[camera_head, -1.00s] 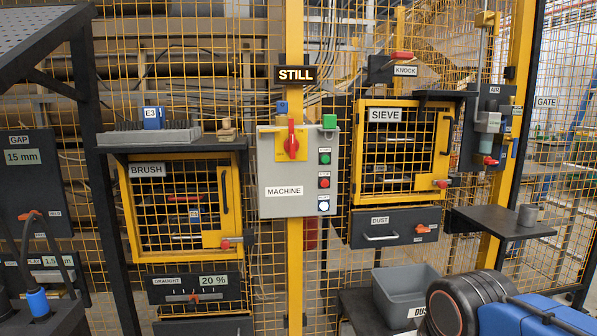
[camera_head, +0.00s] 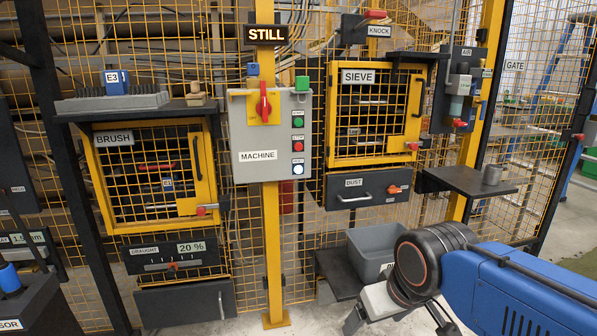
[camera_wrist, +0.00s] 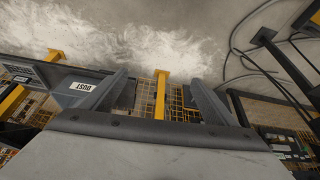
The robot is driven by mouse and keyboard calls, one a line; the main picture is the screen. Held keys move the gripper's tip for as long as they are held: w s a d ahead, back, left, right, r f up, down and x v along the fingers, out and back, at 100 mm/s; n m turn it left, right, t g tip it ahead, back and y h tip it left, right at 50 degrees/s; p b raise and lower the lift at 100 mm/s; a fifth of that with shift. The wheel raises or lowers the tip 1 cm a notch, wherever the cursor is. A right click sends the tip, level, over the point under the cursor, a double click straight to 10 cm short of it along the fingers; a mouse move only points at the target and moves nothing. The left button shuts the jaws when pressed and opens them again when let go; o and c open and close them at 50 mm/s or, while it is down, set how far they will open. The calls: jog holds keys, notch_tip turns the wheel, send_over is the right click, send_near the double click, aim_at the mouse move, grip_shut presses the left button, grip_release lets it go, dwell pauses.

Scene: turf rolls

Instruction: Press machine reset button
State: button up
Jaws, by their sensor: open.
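The grey machine box (camera_head: 270,140), labelled MACHINE, is mounted on a yellow post in the head view. It carries a red rotary handle (camera_head: 264,103) on a yellow plate. Down its right side are a green button (camera_head: 298,122), a red button (camera_head: 298,146) and, lowest, a pale, lit-looking button (camera_head: 298,169); the small labels above them are too small to read surely. My gripper (camera_head: 398,322) is low at the bottom right of the head view, well below and right of the box. In the wrist view my gripper (camera_wrist: 158,80) is open and empty; no button shows there.
A grey bin (camera_head: 368,255) stands near my gripper, below the DUST drawer (camera_head: 365,189). The SIEVE cabinet (camera_head: 375,115) is right of the box, the BRUSH cabinet (camera_head: 155,172) left. A dark shelf (camera_head: 465,181) juts out at right. Floor shows below the post.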

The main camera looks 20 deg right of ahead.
grip_shut()
dwell(1.7)
